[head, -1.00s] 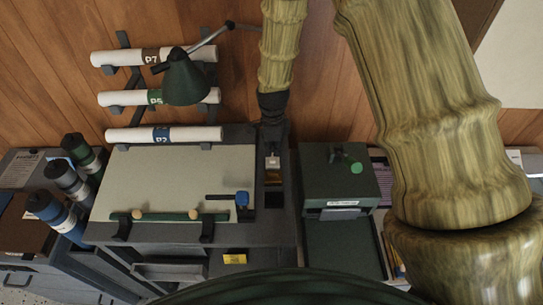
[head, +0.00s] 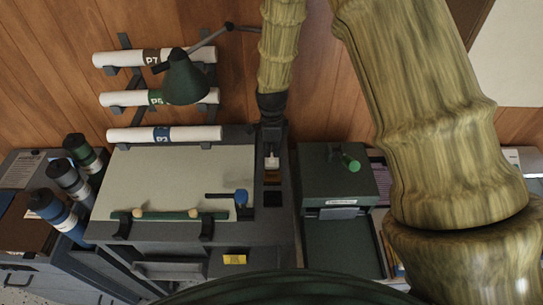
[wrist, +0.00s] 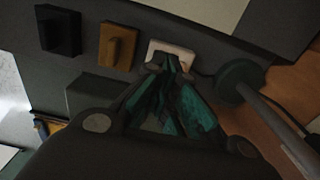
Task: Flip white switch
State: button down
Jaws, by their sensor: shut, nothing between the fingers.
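The white switch (head: 271,163) sits on the dark strip along the right side of the drafting table, just below my gripper (head: 271,150). In the wrist view the white switch (wrist: 185,54) has a pale square frame. My gripper's teal fingertips (wrist: 168,62) are shut with nothing between them and overlap the frame's lower edge. They look to be touching or very near the switch; I cannot tell which. The fingers hide the switch's middle, so its position is not visible. An ochre switch (wrist: 118,45) and a black switch (wrist: 58,32) stand beside it.
A green lamp (head: 186,80) hangs left of my arm, and its base and stem (wrist: 240,82) appear close right of my fingers in the wrist view. A green box (head: 338,185) with a green knob stands right of the strip. White rolls (head: 165,134) hang on the wall.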

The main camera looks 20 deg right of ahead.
aim_at(272, 160)
jog(key=shift+s+r, duration=0.15)
jog(key=shift+f+b, duration=0.6)
jog(key=shift+f, duration=0.75)
dwell(1.2)
jog(key=shift+r+p, duration=2.6)
jog(key=shift+r, duration=0.9)
